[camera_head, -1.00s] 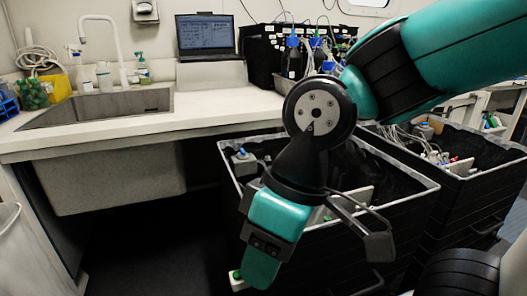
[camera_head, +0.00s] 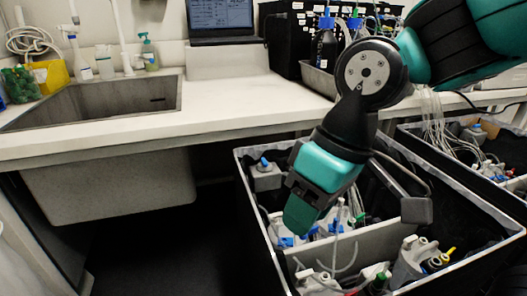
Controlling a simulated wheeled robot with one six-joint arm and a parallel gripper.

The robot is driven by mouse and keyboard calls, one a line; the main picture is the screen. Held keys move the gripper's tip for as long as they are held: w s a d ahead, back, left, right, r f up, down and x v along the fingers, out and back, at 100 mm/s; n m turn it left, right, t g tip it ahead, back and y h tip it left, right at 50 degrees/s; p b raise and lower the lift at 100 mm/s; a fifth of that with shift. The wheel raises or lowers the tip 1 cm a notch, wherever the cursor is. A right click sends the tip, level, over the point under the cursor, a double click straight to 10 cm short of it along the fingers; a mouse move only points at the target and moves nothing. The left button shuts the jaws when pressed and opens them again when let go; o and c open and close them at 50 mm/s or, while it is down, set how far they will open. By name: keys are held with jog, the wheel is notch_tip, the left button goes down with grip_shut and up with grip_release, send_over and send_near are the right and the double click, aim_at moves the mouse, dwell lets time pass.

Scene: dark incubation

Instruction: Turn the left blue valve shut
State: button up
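A black bin (camera_head: 460,189) with a pale rim stands below the bench front. Inside its left corner a blue valve handle (camera_head: 264,162) sits on a grey fitting (camera_head: 266,180). More blue parts (camera_head: 285,242) lie lower in the bin, partly behind my gripper; I cannot tell which of them are valves. My teal and black gripper (camera_head: 301,214) points down over the bin, right of and below the corner blue handle in the picture, apart from it. Its fingers are seen edge-on, so their opening does not show. Nothing is visibly held.
A divider (camera_head: 375,245) crosses the bin, with tubes and grey fittings (camera_head: 420,262) in front of it. Another bin (camera_head: 505,135) stands at right. The white bench (camera_head: 230,118) with a sink (camera_head: 95,105) runs behind. Floor left of the bin is clear.

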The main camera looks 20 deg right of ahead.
jog(key=w+r+m+h+p, duration=0.1)
jog(key=w+r+p, duration=0.2)
jog(key=w, duration=0.6)
jog(key=w+r+m+h+p, duration=0.1)
jog(key=w+r+m+p, duration=0.2)
jog(key=w, duration=0.6)
jog(key=m+h+p, duration=0.2)
jog(key=m+p, duration=0.1)
jog(key=p, duration=0.4)
send_over(265, 161)
notch_tip(265, 161, down, 4)
jog(key=r, duration=0.1)
notch_tip(265, 161, down, 18)
jog(key=shift+p, duration=0.35)
grip_shut()
